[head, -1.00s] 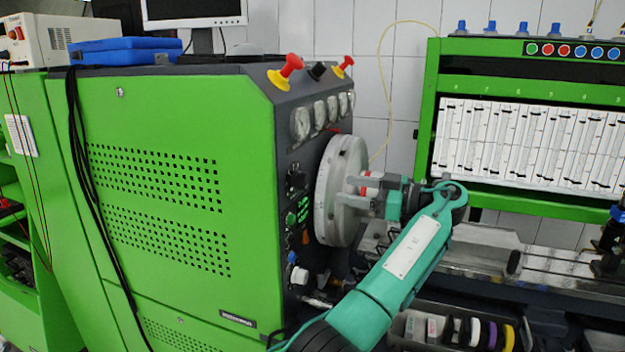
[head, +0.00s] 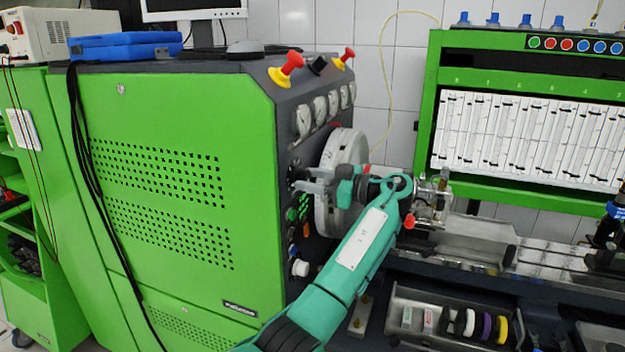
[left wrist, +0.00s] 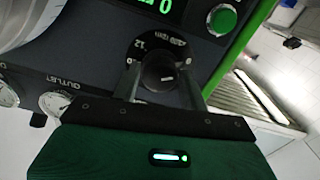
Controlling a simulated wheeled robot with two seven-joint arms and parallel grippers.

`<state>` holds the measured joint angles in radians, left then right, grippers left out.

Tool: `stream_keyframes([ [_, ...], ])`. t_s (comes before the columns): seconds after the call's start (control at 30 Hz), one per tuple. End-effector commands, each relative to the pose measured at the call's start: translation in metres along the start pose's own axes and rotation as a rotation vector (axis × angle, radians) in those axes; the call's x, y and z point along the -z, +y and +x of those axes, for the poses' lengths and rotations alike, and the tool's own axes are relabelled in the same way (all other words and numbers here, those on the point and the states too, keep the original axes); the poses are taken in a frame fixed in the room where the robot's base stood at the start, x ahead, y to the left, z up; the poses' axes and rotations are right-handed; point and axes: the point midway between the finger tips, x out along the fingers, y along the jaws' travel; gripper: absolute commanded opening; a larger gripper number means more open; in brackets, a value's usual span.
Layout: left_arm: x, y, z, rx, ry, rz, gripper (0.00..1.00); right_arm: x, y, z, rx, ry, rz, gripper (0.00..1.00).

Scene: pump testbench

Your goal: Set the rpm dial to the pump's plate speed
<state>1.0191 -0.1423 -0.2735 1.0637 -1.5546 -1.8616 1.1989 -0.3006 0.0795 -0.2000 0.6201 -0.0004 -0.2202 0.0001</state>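The rpm dial (left wrist: 150,50) is a black round knob on a black scale marked with "12" and "rpm", on the dark panel of the green testbench (head: 180,190). My left gripper (head: 304,180) is at this panel in the head view. In the left wrist view my left gripper (left wrist: 161,72) has its fingers apart, one on each side of the knob; whether they touch it is unclear. A green display (left wrist: 165,5) above the dial shows a 0. The pump (head: 432,203), metal with a red cap, sits right of the flywheel; its plate cannot be read. My right gripper is not seen.
The big grey flywheel (head: 335,215) stands close beside my left gripper. A green button (left wrist: 222,19) and gauges (left wrist: 55,102) are near the dial. Red emergency knobs (head: 287,68) top the bench. A tray (head: 420,338) with coloured rings lies below.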

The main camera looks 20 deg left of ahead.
Motion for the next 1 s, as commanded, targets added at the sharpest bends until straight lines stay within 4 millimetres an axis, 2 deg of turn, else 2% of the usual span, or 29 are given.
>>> stream_keyframes([
  [0.03,0.0000,0.0000,-0.0001,0.000,0.000,0.000,0.34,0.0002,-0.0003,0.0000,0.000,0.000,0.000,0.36],
  [0.13,0.0001,0.0000,-0.0002,0.000,0.000,0.000,0.15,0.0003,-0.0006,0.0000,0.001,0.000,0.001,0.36],
  [0.57,-0.0003,-0.0001,-0.0003,0.000,-0.002,0.082,0.15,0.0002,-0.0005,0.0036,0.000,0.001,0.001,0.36],
  [1.0,0.0013,0.0005,-0.0004,0.001,-0.009,0.449,0.15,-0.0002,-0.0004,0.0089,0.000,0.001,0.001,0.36],
])
